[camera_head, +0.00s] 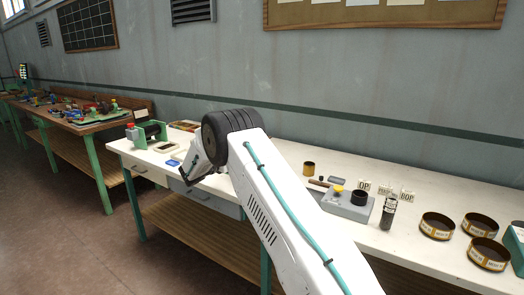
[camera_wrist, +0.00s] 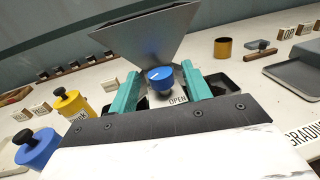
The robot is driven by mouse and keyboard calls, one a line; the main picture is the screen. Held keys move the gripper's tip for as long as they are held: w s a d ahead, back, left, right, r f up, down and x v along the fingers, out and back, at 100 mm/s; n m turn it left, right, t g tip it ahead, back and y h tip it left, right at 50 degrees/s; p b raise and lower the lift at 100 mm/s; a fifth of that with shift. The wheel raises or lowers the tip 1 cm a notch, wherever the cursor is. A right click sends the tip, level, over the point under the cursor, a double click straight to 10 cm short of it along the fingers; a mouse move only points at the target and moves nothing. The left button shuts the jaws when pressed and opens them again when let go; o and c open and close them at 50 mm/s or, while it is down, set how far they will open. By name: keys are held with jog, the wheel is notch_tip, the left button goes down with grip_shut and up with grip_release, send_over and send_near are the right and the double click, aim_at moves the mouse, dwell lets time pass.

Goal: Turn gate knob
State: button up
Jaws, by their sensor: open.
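The blue gate knob (camera_wrist: 160,78), with a pale pointer line on top, shows in the wrist view below a grey metal hopper (camera_wrist: 152,35). A white label reading OPEN (camera_wrist: 178,99) lies just in front of it. My gripper (camera_wrist: 160,70) is open, with one teal finger on each side of the knob in the picture. Gaps show between the knob and both fingers, and I cannot tell how deep it sits between them. In the head view my gripper (camera_head: 188,174) is over the left part of the white bench, and my arm hides the knob and hopper.
In the wrist view, yellow (camera_wrist: 72,103) and blue (camera_wrist: 36,148) knobbed objects stand at left. A brass tin (camera_wrist: 222,48) stands at back right. In the head view, the white bench (camera_head: 430,203) carries several round tins, a grey block (camera_head: 345,205) and a dark cylinder (camera_head: 388,212).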

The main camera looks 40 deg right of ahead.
jog(key=n+t, duration=0.1)
jog(key=t, duration=0.1)
jog(key=n+t+y, duration=0.1)
jog(key=t, duration=0.1)
jog(key=s+n+t+y, duration=0.1)
jog(key=n+t, duration=0.1)
jog(key=shift+d, duration=0.2)
jog(key=v, duration=0.8)
jog(key=s+r+m+g+y, duration=0.1)
jog(key=s+r+m+g, duration=0.3)
jog(key=s, duration=0.7)
jog(key=s+r+m+g+y, duration=0.1)
jog(key=s+r+m+g, duration=0.3)
jog(key=s+r+m, duration=0.4)
jog(key=shift+s+r+m+g+y, duration=0.35)
jog(key=shift+s+r, duration=0.5)
jog(key=shift+s, duration=1.05)
